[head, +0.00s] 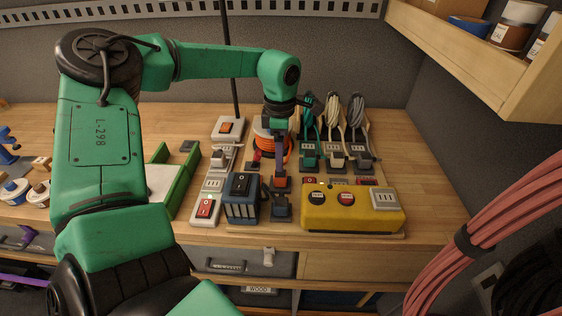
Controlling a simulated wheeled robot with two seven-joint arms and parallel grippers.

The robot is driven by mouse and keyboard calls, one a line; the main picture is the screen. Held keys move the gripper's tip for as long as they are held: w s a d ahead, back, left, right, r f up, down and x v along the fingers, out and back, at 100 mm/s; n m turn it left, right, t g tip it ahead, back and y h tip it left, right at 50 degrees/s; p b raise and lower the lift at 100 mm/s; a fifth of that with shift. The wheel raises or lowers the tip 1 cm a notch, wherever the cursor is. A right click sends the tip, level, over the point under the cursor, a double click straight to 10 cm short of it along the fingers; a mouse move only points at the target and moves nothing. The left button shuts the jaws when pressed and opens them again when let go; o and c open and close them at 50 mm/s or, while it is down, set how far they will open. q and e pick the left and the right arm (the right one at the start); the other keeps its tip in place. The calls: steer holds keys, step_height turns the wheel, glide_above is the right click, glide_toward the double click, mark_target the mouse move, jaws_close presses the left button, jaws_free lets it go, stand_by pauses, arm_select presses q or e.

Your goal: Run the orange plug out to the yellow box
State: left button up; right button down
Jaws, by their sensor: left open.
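The yellow box (353,216) sits at the front of the bench, with black and red round buttons and a grey socket plate on top. My left gripper (281,172) points down just behind and left of the box and is open. An orange part that looks like the orange plug (281,183) shows at its fingertips; whether the fingers touch it, I cannot tell. The orange cord (264,142) is coiled behind the gripper, partly hidden by my wrist. My right gripper is not in view.
Green, white and grey coiled cords (356,110) hang to the right of my wrist, with plugs below. A dark blue box (240,197) stands close left of the gripper. A white power strip (205,208) lies further left. A wooden shelf (470,60) juts out at upper right. The bench's right side (430,190) is clear.

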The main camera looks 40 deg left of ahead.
mark_target(280, 175)
arm_select(q)
step_height(280, 175, down, 8)
steer(key=b, duration=0.6)
steer(key=shift+f, duration=0.2)
steer(key=shift+f+b, duration=0.2)
steer(key=shift+b, duration=0.1)
steer(key=shift+r, duration=0.1)
steer(key=shift+b, duration=0.35)
